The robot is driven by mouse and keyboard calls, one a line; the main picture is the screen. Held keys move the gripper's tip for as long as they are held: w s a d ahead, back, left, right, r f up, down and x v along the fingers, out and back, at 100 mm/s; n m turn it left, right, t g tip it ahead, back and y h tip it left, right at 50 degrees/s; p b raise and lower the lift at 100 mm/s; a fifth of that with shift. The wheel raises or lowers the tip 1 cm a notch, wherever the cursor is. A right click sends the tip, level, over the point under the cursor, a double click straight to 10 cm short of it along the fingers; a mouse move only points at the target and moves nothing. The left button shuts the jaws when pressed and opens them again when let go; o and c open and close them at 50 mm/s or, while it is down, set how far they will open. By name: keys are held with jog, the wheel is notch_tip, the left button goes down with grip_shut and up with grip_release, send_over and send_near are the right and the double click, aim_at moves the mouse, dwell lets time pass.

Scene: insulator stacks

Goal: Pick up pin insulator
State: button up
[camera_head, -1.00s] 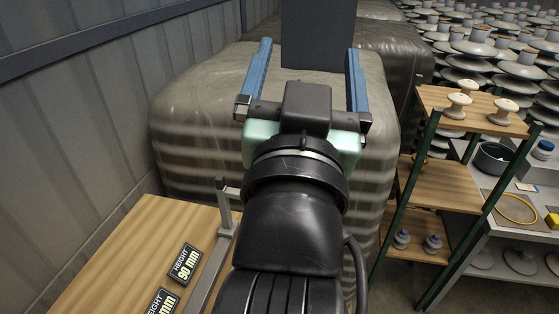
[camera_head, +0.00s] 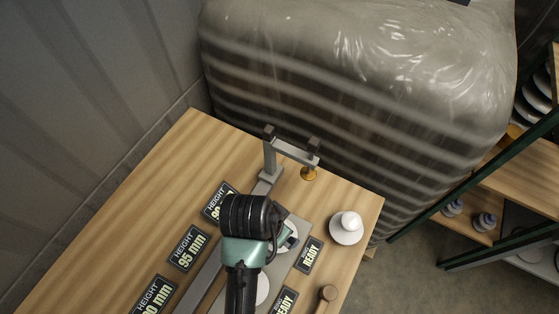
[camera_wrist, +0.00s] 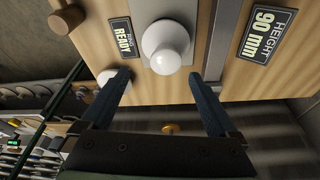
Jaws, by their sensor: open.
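A white, round-topped pin insulator (camera_wrist: 166,45) stands on a grey strip between the READY and HEIGHT 90 mm signs in the wrist view. In the head view my arm mostly hides it; a white edge (camera_head: 292,246) shows. My gripper (camera_wrist: 160,74) is open, its two blue fingers apart and empty. In the wrist view the insulator appears beyond the fingertips, between their lines. In the head view the gripper is mostly hidden behind my wrist. Another white insulator (camera_head: 347,228) stands at the table's right edge and shows partly behind the left finger in the wrist view (camera_wrist: 107,77).
A grey gauge stand (camera_head: 290,152) rises at the table's back, with a brass disc (camera_head: 308,174) beneath its arm. A wooden knob (camera_head: 328,293) is near the front. Another white piece (camera_head: 263,288) is partly hidden by my arm. A wrapped pallet (camera_head: 360,90) blocks the back.

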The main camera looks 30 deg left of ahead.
jog(key=shift+w+f, duration=0.2)
jog(key=shift+f, duration=0.45)
jog(key=f, duration=0.1)
jog(key=f+p, duration=0.1)
jog(key=f, duration=0.1)
jog(key=shift+w+a+f, duration=0.2)
jog(key=shift+a+f, duration=0.1)
jog(key=shift+f, duration=0.1)
jog(key=shift+w+f, duration=0.25)
jog(key=shift+f, duration=0.45)
grip_shut()
jog(key=shift+r, duration=0.1)
